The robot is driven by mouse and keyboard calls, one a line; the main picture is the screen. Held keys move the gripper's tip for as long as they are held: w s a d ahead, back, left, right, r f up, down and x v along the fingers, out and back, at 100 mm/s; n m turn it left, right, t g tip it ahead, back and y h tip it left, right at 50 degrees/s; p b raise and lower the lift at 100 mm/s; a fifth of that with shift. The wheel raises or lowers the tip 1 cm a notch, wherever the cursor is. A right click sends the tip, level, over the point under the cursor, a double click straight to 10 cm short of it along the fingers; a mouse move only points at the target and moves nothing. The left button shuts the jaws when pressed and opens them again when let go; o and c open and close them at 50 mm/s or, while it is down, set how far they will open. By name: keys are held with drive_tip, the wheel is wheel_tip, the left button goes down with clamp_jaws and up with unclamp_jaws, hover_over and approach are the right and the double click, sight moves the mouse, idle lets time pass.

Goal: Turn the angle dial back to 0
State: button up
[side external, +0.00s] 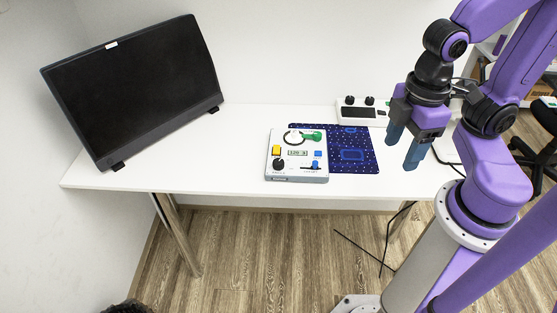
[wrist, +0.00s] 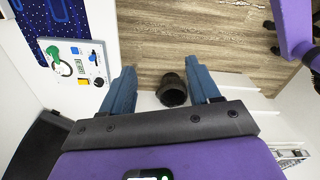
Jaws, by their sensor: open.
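A light grey control panel (side external: 297,176) lies on the white table, left of my gripper. It also shows at the upper left of the wrist view (wrist: 58,47). A black round dial (side external: 280,163), seemingly the angle dial, sits at its front left corner; its pointer is too small to read. It shows at the panel's edge in the wrist view (wrist: 99,82). A small display (side external: 297,153) is in the panel's middle, its digits unclear. My gripper (side external: 404,152) is open and empty, above the table's right part, apart from the panel. Its blue fingers (wrist: 163,72) are spread.
The panel also bears a yellow block (side external: 276,150), a blue slider (side external: 315,164) and a green handle (side external: 311,136). A dark blue patterned mat (side external: 365,150) lies beside it. A white box (side external: 357,121) stands behind, a monitor (side external: 140,85) at left. The table's left front is clear.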

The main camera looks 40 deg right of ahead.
drive_tip(key=w+a+m, duration=0.4)
drive_tip(key=w+m, duration=0.1)
drive_tip(key=w, duration=0.3)
drive_tip(key=m, duration=1.7)
hover_over(279, 161)
wheel_tip(279, 161, down, 9)
drive_tip(key=shift+h, duration=0.3)
wheel_tip(279, 161, down, 16)
drive_tip(key=shift+a+f, duration=0.1)
drive_tip(key=shift+f, duration=0.1)
drive_tip(key=c, duration=1)
